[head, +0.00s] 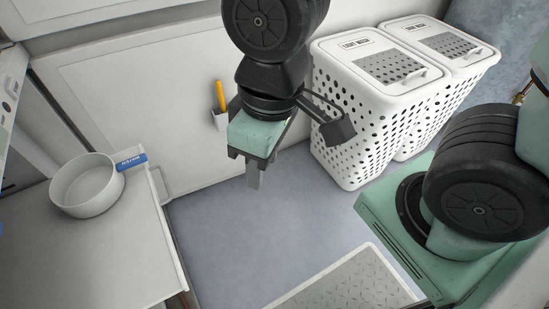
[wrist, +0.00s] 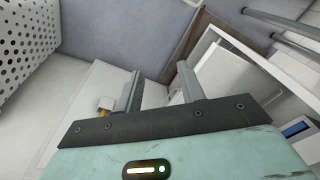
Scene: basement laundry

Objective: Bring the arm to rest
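My gripper (head: 254,178) hangs in the upper middle of the head view, pointing down over the grey-blue floor. Its fingers overlap in that view. In the wrist view my gripper (wrist: 160,88) shows two grey fingers standing apart, with nothing between them. It is open and empty, and touches nothing that I can see. The upper part of my arm runs out of the top of the head view.
White perforated hampers (head: 340,120) stand right of my gripper. At left, a white round bowl (head: 68,195) sits on a white top (head: 110,250) with a blue label (head: 131,162) at its edge. A wall holder (head: 220,120) carries a yellow stick. Floor (head: 230,230) below is clear.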

